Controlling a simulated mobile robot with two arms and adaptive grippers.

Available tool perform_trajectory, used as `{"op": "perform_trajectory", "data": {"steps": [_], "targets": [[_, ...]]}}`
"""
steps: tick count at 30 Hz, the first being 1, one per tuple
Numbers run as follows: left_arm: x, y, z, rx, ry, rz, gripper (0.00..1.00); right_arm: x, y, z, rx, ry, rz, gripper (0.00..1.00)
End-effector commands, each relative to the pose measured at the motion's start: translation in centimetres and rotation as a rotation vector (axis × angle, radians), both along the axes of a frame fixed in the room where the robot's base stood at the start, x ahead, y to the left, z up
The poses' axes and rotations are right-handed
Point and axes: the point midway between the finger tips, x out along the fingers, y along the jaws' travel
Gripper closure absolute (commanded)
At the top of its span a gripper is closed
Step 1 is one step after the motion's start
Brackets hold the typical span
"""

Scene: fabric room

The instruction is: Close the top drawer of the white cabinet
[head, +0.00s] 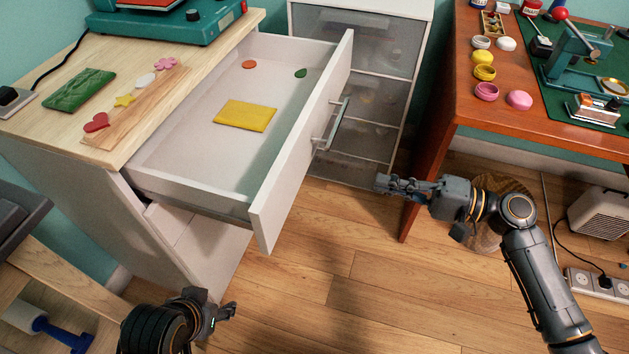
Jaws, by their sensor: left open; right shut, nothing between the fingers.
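The white cabinet (90,195) stands at the left with a pale wooden top. Its top drawer (300,150) is pulled far out, with a metal handle (333,124) on its front. Inside the drawer lie a yellow piece (245,116), a small orange piece (249,64) and a small green piece (301,73). My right gripper (384,183) is shut and empty, to the right of the drawer front and apart from the handle. My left gripper (224,312) is low at the bottom, below the drawer front's near end; it is open and touches nothing visible.
A drawer unit (412,60) with grey translucent fronts stands behind the open drawer. An orange-brown table (460,90) with jars and a green mat is at the right. A heater (600,215) and power strip (598,285) are on the floor. The wooden floor between is clear.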

Motion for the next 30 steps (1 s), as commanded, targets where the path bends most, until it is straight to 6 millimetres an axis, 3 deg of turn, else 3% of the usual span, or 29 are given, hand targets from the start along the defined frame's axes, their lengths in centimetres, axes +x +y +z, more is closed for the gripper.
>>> {"op": "perform_trajectory", "data": {"steps": [8,21,30], "targets": [[0.0,0.0,0.7,-0.003,-0.017,-0.001,0.53,0.0,2.3,1.2,0.027,-0.012,0.030,1.00],[0.6,-0.2,0.8,-0.008,-0.041,-0.003,0.53,2.9,10.8,1.1,0.026,-0.011,0.027,1.00],[1.0,-0.3,1.0,-0.011,-0.062,-0.003,0.53,3.8,13.5,1.1,0.024,-0.009,0.026,1.00]]}}
